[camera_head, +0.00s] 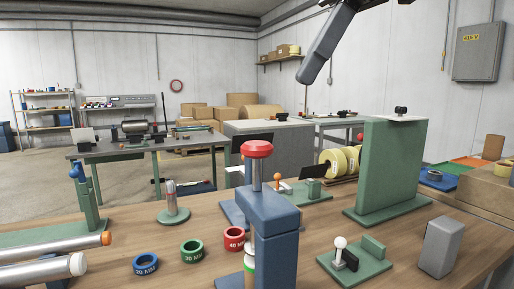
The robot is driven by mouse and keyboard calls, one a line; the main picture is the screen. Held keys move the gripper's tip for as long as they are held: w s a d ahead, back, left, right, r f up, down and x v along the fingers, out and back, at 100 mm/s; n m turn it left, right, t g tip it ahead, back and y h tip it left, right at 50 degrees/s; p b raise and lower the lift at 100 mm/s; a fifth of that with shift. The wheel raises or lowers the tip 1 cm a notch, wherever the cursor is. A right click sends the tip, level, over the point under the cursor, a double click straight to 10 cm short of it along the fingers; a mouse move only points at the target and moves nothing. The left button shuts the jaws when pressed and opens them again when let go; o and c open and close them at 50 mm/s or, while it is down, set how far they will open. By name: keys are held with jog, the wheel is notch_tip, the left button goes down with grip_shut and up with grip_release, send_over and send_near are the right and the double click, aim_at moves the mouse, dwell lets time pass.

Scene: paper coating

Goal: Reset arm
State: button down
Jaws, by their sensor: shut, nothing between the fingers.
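A dark grey link of my arm (331,45) hangs down from the top edge, right of the middle. It is above the workbench (120,218) and touches nothing. The fingers of my gripper do not show, so I cannot see where they are.
On the bench stand a blue press with a red knob (257,149), a tall green panel (388,165) and a grey block (439,246). Blue (145,264), green (192,251) and red (234,238) rings lie in front. Metal rollers (40,271) are at the left.

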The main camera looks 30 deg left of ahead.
jog(key=w+d+f+m+t+h, duration=0.1)
jog(key=w+d+f+m+t, duration=0.25)
jog(key=d+f+m, duration=0.6)
jog(key=w+d+f+m+t, duration=0.2)
jog(key=w+d+f+m, duration=0.25)
jog(key=d+f, duration=0.9)
jog(key=s+d+f+m+h, duration=0.1)
jog(key=s+d+f+m, duration=0.2)
jog(key=d+f, duration=0.3)
jog(key=s+d+f+m+t+h, duration=0.1)
jog(key=s+d+f+m, duration=0.3)
jog(key=d+f, duration=0.3)
jog(key=s+d+f+m+t+h, duration=0.1)
jog(key=d+f, duration=0.5)
jog(key=f, duration=0.9)
jog(key=s+m+h, duration=0.1)
jog(key=s+m, duration=0.1)
jog(key=m, duration=0.1)
jog(key=shift+s+d, duration=0.15)
jog(key=shift+s, duration=0.1)
jog(key=shift+r, duration=0.1)
